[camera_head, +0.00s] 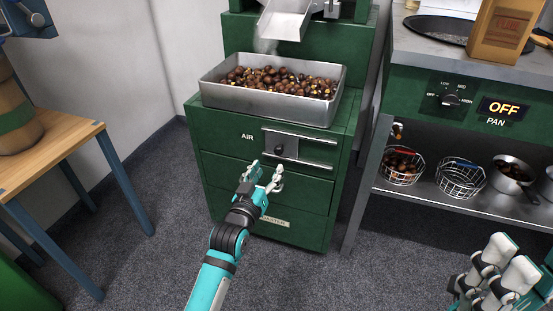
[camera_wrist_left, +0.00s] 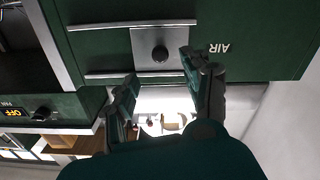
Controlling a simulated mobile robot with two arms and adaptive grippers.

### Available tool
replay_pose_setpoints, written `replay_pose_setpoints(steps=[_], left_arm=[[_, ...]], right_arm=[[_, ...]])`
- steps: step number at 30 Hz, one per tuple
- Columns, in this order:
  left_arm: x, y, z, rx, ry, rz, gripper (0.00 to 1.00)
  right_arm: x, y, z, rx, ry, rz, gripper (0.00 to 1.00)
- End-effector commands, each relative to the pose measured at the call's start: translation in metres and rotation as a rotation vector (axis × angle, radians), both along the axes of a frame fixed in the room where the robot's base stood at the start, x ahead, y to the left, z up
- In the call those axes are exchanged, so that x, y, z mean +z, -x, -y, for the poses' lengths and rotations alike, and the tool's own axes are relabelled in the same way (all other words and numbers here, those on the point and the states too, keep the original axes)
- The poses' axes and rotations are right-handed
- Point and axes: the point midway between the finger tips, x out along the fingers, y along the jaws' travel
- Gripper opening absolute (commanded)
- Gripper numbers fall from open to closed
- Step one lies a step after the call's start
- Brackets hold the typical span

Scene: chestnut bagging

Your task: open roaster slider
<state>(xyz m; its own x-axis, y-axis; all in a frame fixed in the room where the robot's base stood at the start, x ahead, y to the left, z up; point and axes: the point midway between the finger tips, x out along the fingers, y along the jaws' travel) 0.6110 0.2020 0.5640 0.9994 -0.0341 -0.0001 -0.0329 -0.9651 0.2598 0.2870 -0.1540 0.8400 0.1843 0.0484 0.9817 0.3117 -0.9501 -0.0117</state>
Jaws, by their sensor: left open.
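The green roaster (camera_head: 215,140) stands in the middle of the head view. Its slider is a metal plate (camera_head: 271,140) with a dark knob (camera_head: 279,150), set between two horizontal rails to the right of the AIR label. The plate sits at the left end of the rails. My left gripper (camera_head: 262,176) is open and empty, just below and in front of the knob. In the left wrist view, which is upside down, the knob (camera_wrist_left: 160,53) shows beyond the open fingers, apart from them. My right gripper (camera_head: 508,262) is at the lower right, open and empty.
A metal tray of chestnuts (camera_head: 212,96) sits on the roaster under a chute (camera_head: 283,22). At right is a counter (camera_head: 420,46) with a dial (camera_head: 450,99), an OFF display and wire baskets (camera_head: 460,180) below. A wooden table (camera_head: 55,160) stands at left.

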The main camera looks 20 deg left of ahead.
Motion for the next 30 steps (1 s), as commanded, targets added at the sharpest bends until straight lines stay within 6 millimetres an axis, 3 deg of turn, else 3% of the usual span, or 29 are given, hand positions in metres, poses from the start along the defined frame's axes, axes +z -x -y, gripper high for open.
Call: replay_pose_setpoints(steps=[6,12,24,30], left_arm=[[-0.003,-0.046,0.001,0.001,0.0,0.002,0.49],[-0.001,-0.071,0.002,0.001,0.0,0.002,0.49],[0.0,-0.078,0.002,0.0,0.0,0.0,0.49],[0.0,-0.078,0.002,0.0,0.0,0.0,0.24]], right_arm=[[-0.021,-0.002,0.0,-0.001,0.004,-0.01,0.4],[-0.025,-0.003,-0.001,-0.001,0.005,-0.002,0.4],[-0.026,-0.004,-0.001,-0.001,0.006,-0.001,0.4],[-0.026,-0.004,-0.001,-0.001,0.006,-0.002,0.4]])
